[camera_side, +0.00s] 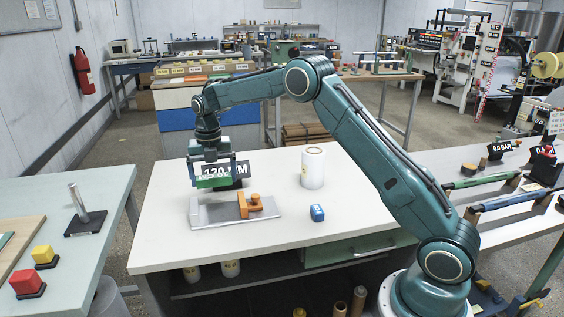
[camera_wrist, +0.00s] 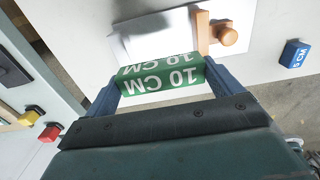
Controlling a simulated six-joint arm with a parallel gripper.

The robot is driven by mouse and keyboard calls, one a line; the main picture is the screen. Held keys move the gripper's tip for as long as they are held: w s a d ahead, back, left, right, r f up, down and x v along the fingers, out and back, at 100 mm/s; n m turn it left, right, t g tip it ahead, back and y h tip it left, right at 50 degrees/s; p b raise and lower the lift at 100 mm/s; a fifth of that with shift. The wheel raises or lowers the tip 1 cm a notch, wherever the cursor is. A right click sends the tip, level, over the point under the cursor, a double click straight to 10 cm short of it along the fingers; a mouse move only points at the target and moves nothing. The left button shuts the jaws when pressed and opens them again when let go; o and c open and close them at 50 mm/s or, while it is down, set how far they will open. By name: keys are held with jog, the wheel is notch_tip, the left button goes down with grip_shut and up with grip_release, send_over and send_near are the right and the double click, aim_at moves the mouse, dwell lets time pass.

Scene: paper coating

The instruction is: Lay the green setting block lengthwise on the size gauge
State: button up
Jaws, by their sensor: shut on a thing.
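The green setting block (camera_side: 213,183), marked 10 CM, is held between the two blue fingers of my gripper (camera_side: 218,179). It also shows in the wrist view (camera_wrist: 160,77), spanning the space between the fingers. The size gauge is a grey plate (camera_side: 206,213) on the white table, with an orange stop (camera_side: 249,205) toward its right part. The block hangs above the back left part of the gauge, seemingly apart from it. In the wrist view the gauge (camera_wrist: 140,38) lies beyond the block, partly hidden by it, with the orange stop to the right.
A black 120 MM sign (camera_side: 241,170) stands behind the gauge, partly hidden by my gripper. A blue 5 CM block (camera_side: 317,213) lies to the right. A white roll (camera_side: 312,168) stands behind that. The table's front left is clear.

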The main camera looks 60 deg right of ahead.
jog(key=shift+f, duration=0.15)
send_over(218, 214)
jog(key=shift+d+f, duration=0.15)
jog(key=shift+f, duration=2.6)
jog(key=shift+f, duration=0.35)
jog(key=shift+s+f, duration=0.15)
jog(key=shift+f, duration=0.15)
dwell(2.2)
jog(key=shift+w, duration=0.25)
dwell(1.9)
